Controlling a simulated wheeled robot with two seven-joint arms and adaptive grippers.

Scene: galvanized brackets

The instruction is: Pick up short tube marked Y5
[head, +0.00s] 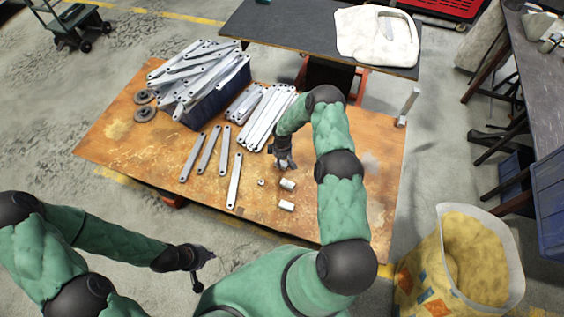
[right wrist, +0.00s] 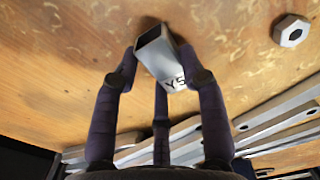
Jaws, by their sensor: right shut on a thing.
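The short grey tube marked Y5 (right wrist: 165,62) is between the fingers of my right gripper (right wrist: 160,72) in the right wrist view. The fingers are shut on its sides, and its square open end and the marking show. In the head view my right gripper (head: 285,162) is over the right part of the wooden table, and its fingers mostly hide the tube. I cannot tell whether the tube touches the table. My left gripper (head: 203,268) is empty, off the table's front edge, with its fingers spread.
Two other short tubes (head: 288,184) (head: 286,206) and a nut (head: 261,182) lie near my right gripper. Flat bars (head: 235,182) lie to the left, and a blue bin (head: 215,98) full of bars stands behind. The wooden table's (head: 365,215) right part is partly clear.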

